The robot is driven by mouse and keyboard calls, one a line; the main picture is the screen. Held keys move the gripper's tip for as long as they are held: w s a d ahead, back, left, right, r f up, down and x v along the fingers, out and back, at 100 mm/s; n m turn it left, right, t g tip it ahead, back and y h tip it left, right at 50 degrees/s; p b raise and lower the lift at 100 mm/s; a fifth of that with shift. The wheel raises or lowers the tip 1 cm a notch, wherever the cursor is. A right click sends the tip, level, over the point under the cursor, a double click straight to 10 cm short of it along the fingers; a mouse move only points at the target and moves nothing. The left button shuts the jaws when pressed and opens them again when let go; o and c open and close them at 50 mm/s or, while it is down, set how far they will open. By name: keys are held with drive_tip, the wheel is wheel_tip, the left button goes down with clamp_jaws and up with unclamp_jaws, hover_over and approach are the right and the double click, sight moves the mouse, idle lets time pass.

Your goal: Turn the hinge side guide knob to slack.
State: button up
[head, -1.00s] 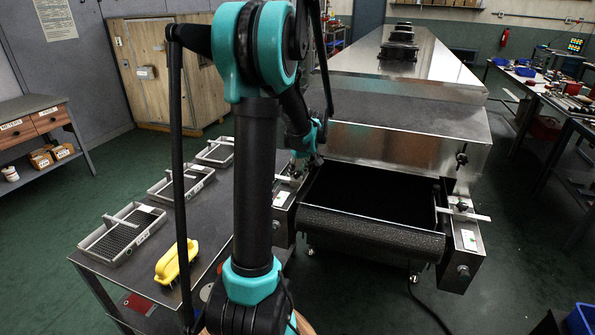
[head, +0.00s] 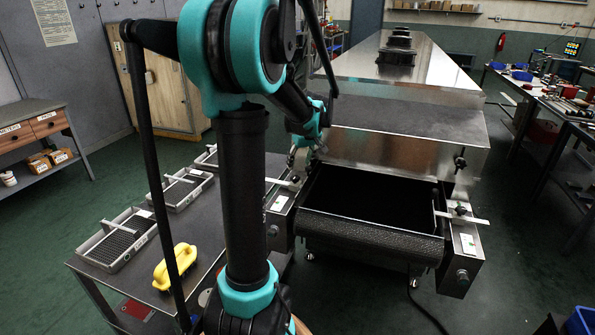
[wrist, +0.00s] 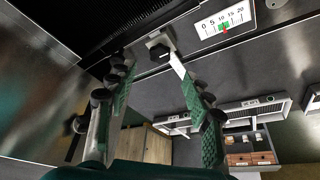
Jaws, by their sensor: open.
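A dark knob (wrist: 159,46) on a metal fitting shows in the wrist view, just beyond and between my fingertips. A white bar (wrist: 178,66) runs from beside it, partly behind the right finger. My gripper (wrist: 152,66) is open, its green-padded fingers apart and nothing between the pads. In the head view my gripper (head: 303,158) is at the left side of the dryer mouth, where it largely hides the knob. A white guide bar (head: 281,182) sticks out to the left there. I cannot tell whether the fingertips touch the knob.
A scale card (wrist: 225,20) marked 0 to 20 has a green band and red pointer. Another knob (wrist: 76,125) sits on the metal wall. The right guide knob (head: 461,210) is across the black belt (head: 370,238). The side table (head: 90,268) holds trays and a yellow-handled tool (head: 175,266).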

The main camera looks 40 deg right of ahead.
drive_tip(key=shift+v, duration=2.1)
